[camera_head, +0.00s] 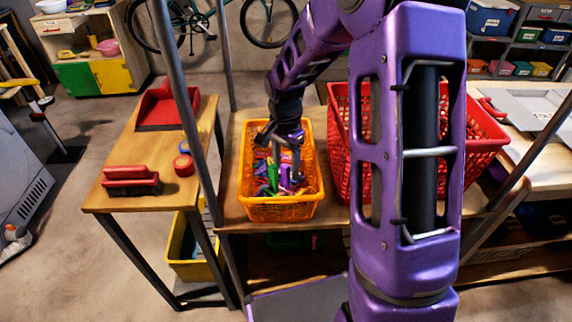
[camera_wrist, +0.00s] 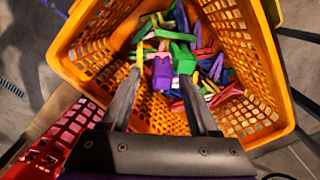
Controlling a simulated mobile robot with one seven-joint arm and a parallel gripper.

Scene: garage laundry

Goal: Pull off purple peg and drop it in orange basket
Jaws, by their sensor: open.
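The orange basket (camera_head: 280,210) stands on the wooden shelf and holds a pile of coloured pegs; its perforated wall also shows in the wrist view (camera_wrist: 252,118). My gripper (camera_head: 286,160) points down into the basket. In the wrist view my gripper (camera_wrist: 161,74) has its two dark fingers apart. A purple peg (camera_wrist: 162,73) lies between and beyond the fingertips, beside a green peg (camera_wrist: 183,59) on the pile. I cannot tell whether either fingertip touches a peg. In the head view the arm partly hides the pile.
A red basket (camera_head: 340,130) stands close to the right of the orange one, partly behind my arm. A dark upright post (camera_head: 184,100) stands to the left.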

